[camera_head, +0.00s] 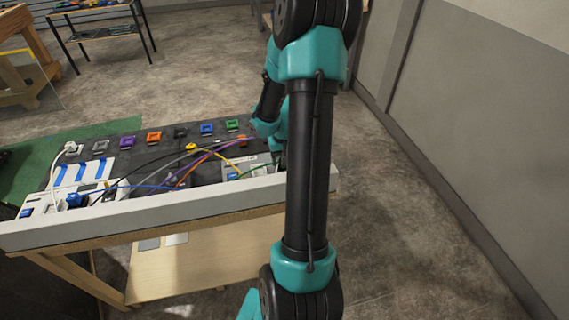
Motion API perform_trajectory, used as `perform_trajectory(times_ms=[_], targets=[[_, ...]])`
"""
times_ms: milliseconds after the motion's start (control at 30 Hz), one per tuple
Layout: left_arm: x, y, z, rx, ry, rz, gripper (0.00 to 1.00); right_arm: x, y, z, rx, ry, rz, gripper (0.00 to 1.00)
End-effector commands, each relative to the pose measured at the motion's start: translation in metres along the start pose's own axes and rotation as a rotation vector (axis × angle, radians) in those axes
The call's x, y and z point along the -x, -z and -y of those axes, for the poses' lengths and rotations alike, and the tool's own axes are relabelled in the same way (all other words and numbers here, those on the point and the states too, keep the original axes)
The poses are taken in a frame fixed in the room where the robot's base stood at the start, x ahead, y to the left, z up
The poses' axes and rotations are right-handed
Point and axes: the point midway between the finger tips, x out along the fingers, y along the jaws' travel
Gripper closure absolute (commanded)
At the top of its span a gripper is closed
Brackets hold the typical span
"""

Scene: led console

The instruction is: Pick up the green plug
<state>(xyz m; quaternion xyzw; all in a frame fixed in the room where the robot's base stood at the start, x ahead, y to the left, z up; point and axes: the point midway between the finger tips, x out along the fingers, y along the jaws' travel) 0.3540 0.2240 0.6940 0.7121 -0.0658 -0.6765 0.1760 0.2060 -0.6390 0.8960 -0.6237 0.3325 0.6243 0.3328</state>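A green-marked square (232,125) is at the right end of a row of coloured squares along the back of the dark console top. A thin green cable (256,171) runs over the panel at the console's right and disappears toward my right arm. I cannot make out a green plug at its end; that spot is hidden. My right arm stands large in front of the console's right end, with its wrist bent down over it. The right gripper's fingertips are hidden or too small to read. My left gripper is not in view.
Yellow, orange, purple, blue, black and white cables cross the console top. A yellow plug (191,147) sits mid-console, and a blue one (75,200) at the left. A pale front ledge (150,222) edges the console. Open floor lies to the right, before a grey wall.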

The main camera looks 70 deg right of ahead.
Motion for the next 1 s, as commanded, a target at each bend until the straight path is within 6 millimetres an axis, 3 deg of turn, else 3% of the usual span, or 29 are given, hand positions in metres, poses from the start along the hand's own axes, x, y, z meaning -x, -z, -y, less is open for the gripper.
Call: perform_trajectory(times_ms=[500, 1000], targets=[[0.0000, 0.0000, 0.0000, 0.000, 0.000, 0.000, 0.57, -0.0020, 0.0001, 0.0000, 0.000, 0.000, -0.001, 0.38], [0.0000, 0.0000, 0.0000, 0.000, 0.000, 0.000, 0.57, -0.0019, 0.0001, 0.0000, 0.000, 0.000, -0.001, 0.86]])
